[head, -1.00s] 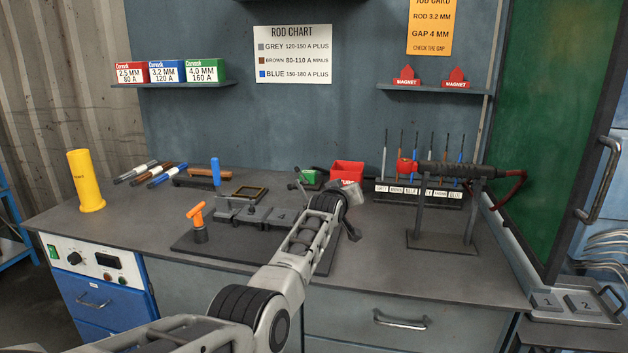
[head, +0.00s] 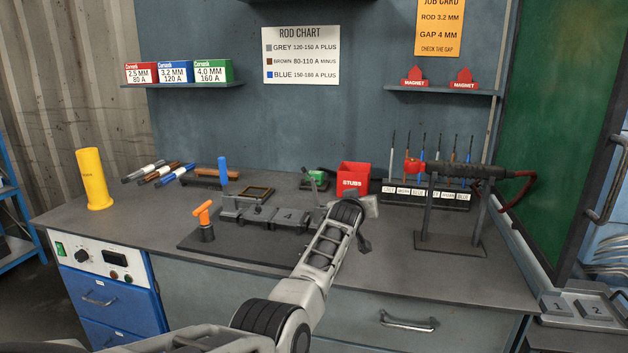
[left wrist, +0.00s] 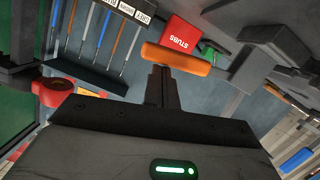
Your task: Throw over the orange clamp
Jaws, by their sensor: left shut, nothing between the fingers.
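An orange bar-shaped handle (left wrist: 178,60), which I take to be the orange clamp's, lies across the tips of my left gripper (left wrist: 163,82) in the left wrist view. The fingers are together with nothing between them. I cannot tell whether they touch the bar. In the head view this spot is hidden by my left wrist, over the right end of the fixture. Another orange T-shaped handle (head: 203,213) stands on a dark post at the fixture's left end. A blue handle (head: 222,170) stands upright behind it. My right gripper is not in view.
The red stubs box (head: 354,178) and rod rack (head: 425,195) stand behind my left wrist. The torch stand (head: 450,245) is to the right. A yellow tube (head: 94,180) stands at the far left. The bench's front left is clear.

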